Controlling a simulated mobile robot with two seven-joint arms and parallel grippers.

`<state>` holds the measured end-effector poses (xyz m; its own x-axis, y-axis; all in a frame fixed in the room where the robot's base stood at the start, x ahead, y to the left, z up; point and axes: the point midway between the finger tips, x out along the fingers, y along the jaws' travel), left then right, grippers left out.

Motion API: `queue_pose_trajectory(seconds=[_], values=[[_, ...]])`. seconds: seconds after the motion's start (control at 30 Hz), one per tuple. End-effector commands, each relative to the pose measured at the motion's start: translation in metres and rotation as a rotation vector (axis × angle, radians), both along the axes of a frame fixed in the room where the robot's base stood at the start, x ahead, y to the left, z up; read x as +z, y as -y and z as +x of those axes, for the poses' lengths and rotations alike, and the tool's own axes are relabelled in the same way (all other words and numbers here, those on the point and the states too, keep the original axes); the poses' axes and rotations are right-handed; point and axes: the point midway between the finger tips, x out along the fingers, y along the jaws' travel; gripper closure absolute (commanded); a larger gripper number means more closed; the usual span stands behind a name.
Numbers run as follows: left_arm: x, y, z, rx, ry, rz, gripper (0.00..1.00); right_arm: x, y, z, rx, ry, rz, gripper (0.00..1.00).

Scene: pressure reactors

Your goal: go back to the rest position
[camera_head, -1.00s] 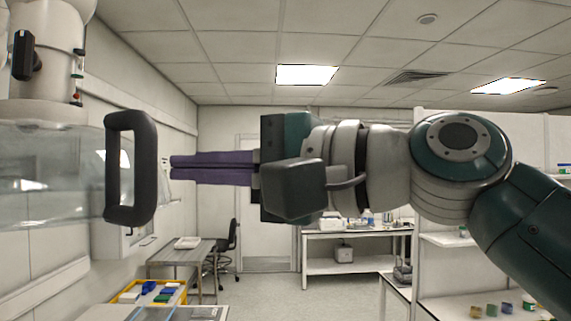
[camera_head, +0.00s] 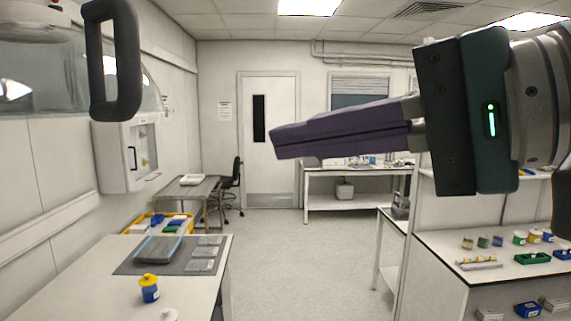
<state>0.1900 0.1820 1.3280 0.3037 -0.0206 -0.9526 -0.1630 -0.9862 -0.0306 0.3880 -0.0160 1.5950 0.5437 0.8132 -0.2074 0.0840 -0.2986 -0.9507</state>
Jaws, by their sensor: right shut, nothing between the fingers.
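My right gripper (camera_head: 273,142) comes in from the right at upper right, its purple fingers pressed together and pointing left. Nothing is between the fingers, and the gripper hangs in free air in front of the far door. The reactor's dark handle (camera_head: 128,60) and its clear cover (camera_head: 45,75) are at upper left, apart from the fingertips. My left gripper is not in view.
A bench (camera_head: 85,275) at lower left carries a grey mat (camera_head: 127,268) with a tray and a yellow-capped blue jar (camera_head: 149,289). A shelf unit (camera_head: 440,285) with small containers stands at right. The floor (camera_head: 290,270) between is clear.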

Motion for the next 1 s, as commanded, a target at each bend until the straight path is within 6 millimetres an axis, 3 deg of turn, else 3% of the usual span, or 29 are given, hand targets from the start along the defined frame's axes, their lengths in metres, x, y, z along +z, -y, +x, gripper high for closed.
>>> queue_pose_trajectory(seconds=[0.03, 0.13, 0.2, 0.3, 0.4, 0.5, 0.6, 1.0], values=[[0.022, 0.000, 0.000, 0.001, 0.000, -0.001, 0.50, -0.017, 0.007, -0.008, -0.025, 0.006, -0.114, 1.00], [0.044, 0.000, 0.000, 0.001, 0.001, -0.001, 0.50, -0.071, 0.035, -0.032, -0.054, 0.027, -0.414, 1.00], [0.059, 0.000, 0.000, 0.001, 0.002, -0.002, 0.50, -0.105, 0.060, -0.058, -0.043, 0.016, -0.629, 1.00], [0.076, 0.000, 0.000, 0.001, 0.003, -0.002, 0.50, -0.140, 0.097, -0.103, 0.019, -0.032, -0.907, 1.00], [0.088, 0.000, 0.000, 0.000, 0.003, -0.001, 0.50, -0.159, 0.131, -0.148, 0.106, -0.096, -1.119, 1.00], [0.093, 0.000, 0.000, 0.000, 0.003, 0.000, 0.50, -0.168, 0.153, -0.179, 0.182, -0.148, -1.248, 1.00], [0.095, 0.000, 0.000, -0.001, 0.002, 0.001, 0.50, -0.171, 0.164, -0.195, 0.224, -0.173, -1.310, 1.00], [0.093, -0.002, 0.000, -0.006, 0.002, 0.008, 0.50, -0.173, 0.167, -0.198, 0.234, -0.178, -1.327, 1.00]])
